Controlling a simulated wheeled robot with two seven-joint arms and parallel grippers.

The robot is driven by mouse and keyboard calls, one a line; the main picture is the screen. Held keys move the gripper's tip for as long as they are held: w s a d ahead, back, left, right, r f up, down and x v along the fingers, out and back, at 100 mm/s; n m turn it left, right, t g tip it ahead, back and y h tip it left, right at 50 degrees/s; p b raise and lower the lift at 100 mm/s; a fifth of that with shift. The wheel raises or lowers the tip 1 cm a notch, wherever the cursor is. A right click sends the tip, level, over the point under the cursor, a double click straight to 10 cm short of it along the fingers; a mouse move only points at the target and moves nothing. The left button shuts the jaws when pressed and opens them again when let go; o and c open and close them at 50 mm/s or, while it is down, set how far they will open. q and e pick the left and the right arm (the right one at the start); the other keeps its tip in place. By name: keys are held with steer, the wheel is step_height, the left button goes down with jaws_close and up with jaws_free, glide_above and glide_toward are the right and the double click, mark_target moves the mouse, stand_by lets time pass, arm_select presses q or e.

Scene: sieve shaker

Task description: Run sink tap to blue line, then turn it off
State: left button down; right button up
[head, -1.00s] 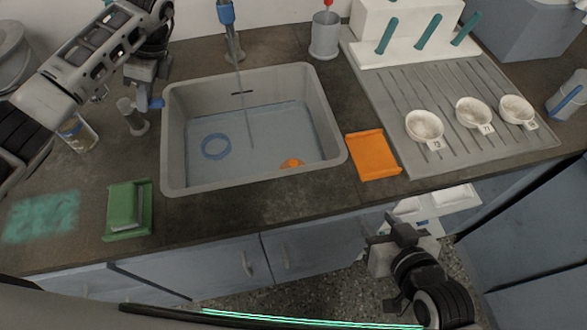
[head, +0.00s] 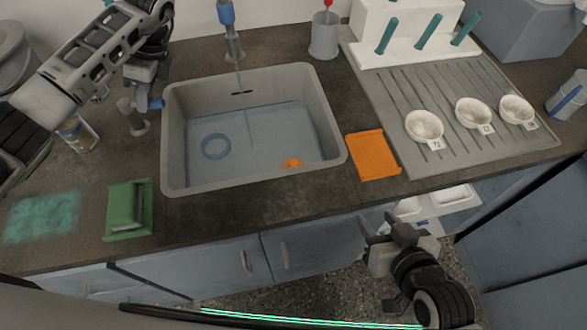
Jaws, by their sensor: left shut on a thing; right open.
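The sink (head: 172,130) holds bluish water (head: 262,125), with a thin stream falling from the tap (head: 232,40) at its back. A blue line shows faintly at the water's edge on the right wall; whether the water meets it is unclear. My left gripper (head: 146,92) is shut at the blue lever (head: 156,104) of the grey post (head: 132,118) left of the sink; its fingertips are partly hidden by the wrist. My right gripper (head: 388,228) is open and empty, low in front of the counter.
A blue ring (head: 215,146) and an orange piece (head: 292,163) are in the sink. An orange tray (head: 373,155) and a green tray (head: 118,222) flank it. Three white bowls (head: 424,126) stand on the drainboard (head: 400,95). A grey cup (head: 324,38) stands behind. The front counter strip is mostly clear.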

arm_select(q)
steer(key=shift+s+r+m+p, duration=0.3)
steer(key=shift+m+p, duration=0.2)
steer(key=shift+m, duration=0.1)
steer(key=s+m+t, duration=0.1)
steer(key=m, duration=0.2)
steer(key=s+a+m+t, duration=0.1)
steer(key=m+t, duration=0.1)
steer(key=m, duration=0.1)
steer(key=s+m+t, duration=0.1)
steer(key=s+m, duration=0.1)
steer(key=m, duration=0.1)
steer(key=shift+a+f, duration=0.3)
steer(key=shift+f, duration=0.05)
steer(key=m, duration=0.1)
steer(key=a+m+t+b, duration=0.1)
steer(key=m, duration=0.1)
steer(key=shift+s+h+b, duration=0.3)
steer(key=shift+s, duration=0.1)
steer(key=shift+s+a+f+m+t+b, duration=0.1)
steer(key=shift+a+m+t+b, duration=0.15)
steer(key=shift+m+b, duration=0.25)
steer(key=shift+s+a+m+t+b, duration=0.1)
steer(key=shift+a+m+t+b, duration=0.15)
steer(key=shift+m, duration=0.35)
steer(key=shift+m+h, duration=0.3)
steer(key=shift+r, duration=0.25)
